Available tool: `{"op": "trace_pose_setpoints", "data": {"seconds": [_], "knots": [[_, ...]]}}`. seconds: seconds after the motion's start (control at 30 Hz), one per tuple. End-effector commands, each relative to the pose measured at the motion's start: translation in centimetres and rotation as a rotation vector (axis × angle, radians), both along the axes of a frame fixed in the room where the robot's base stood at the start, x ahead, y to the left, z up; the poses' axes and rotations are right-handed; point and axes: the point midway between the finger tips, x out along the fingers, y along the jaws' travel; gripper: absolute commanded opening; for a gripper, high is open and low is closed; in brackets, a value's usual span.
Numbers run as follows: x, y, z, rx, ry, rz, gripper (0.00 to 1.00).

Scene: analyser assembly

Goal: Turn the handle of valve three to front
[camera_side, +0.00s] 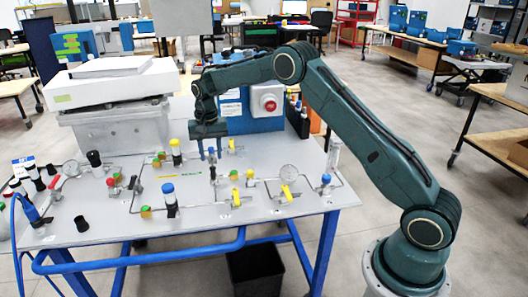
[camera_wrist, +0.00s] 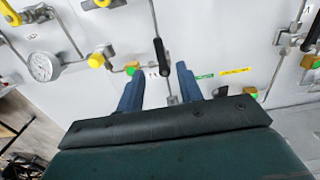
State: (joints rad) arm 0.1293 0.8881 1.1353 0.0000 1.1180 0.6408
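My gripper (camera_wrist: 158,80) is open, with its two blue fingers pointing down toward the grey panel. In the wrist view, a black lever handle (camera_wrist: 161,56) on a thin pipe lies between the fingertips, with a gap on both sides. Its label is too small to read, so I cannot tell whether this is valve three. In the side view, my gripper (camera_side: 209,154) is over the middle of the panel table (camera_side: 110,222). The handle is small and hard to make out there, close to the fingertips.
A gauge (camera_wrist: 43,66) and yellow valve knobs (camera_wrist: 96,60) are left of the fingers in the wrist view. Another black handle (camera_wrist: 312,36) is at the right. A blue box with a red knob (camera_side: 268,101) stands behind my gripper.

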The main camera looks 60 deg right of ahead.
Motion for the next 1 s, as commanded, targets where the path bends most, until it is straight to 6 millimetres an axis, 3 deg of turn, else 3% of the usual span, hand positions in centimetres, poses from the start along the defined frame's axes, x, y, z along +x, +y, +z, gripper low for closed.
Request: {"op": "trace_pose_setpoints", "data": {"seconds": [0.2,0.4,0.6,1.0], "knots": [[0.1,0.0,3.8,0.000,-0.003,0.000,0.36],[0.0,0.0,6.4,-0.001,-0.002,0.000,0.36],[0.0,0.0,7.4,0.000,0.000,0.000,0.36],[0.0,0.0,7.6,0.000,0.000,0.001,0.36]]}}
